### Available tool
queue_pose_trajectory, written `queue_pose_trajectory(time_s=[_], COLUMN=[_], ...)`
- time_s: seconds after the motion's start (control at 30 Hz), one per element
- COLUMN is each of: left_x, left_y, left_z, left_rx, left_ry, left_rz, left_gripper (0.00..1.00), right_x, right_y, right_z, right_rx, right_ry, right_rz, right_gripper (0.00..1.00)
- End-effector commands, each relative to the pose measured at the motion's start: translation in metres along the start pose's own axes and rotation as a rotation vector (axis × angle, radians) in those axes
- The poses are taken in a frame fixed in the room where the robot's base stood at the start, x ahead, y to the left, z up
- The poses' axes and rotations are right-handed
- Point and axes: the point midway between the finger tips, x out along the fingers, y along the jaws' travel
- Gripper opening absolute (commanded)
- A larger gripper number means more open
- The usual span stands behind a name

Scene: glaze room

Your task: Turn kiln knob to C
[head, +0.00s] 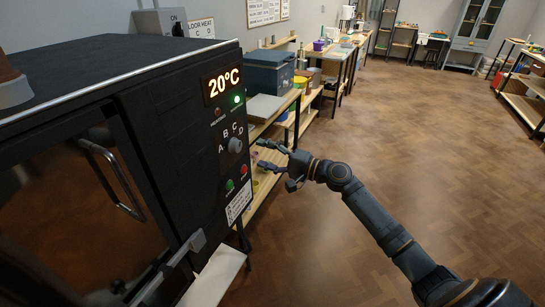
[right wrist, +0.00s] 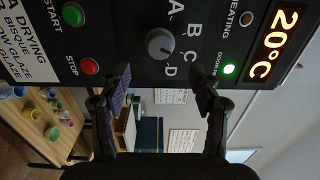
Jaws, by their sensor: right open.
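The kiln (head: 180,130) stands at the left of the head view, its control panel facing right. The grey round knob (head: 235,145) sits on the panel with the letters A, B, C and D around it. In the right wrist view the knob (right wrist: 160,43) is ahead of the gap between my fingers, apart from both. My right gripper (head: 261,154) is open and empty, just off the panel, fingers toward the knob. My left gripper is not in view.
The display (head: 222,84) reads 20°C, with a lit green light (head: 237,99) below it. A green start button (head: 229,185) and a red stop button (head: 243,169) lie below the knob. A shelf (head: 268,185) stands behind my gripper. The floor at right is clear.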

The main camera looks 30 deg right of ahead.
Motion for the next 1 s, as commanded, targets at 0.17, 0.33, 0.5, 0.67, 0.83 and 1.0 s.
queue_pose_trajectory(time_s=[0.17,0.33,0.5,0.67,0.83,1.0], left_x=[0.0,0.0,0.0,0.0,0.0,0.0], left_y=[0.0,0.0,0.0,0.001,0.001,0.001], left_z=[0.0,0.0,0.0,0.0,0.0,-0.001], left_rx=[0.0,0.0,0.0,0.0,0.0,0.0], left_ry=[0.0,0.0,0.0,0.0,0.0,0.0], left_rz=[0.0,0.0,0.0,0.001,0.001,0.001], left_gripper=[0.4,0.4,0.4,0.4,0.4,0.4], right_x=[-0.026,-0.034,-0.036,-0.035,-0.035,-0.042], right_y=[0.001,0.0,-0.001,-0.001,0.0,0.042], right_z=[0.0,0.0,0.0,0.0,0.0,-0.022], right_rx=[-0.004,-0.001,0.001,0.001,0.001,-0.041], right_ry=[-0.001,0.0,0.0,0.0,0.001,0.074], right_rz=[0.002,0.001,0.0,-0.001,-0.001,0.07], right_gripper=[0.63,0.63,0.63,0.63,0.63,0.63])
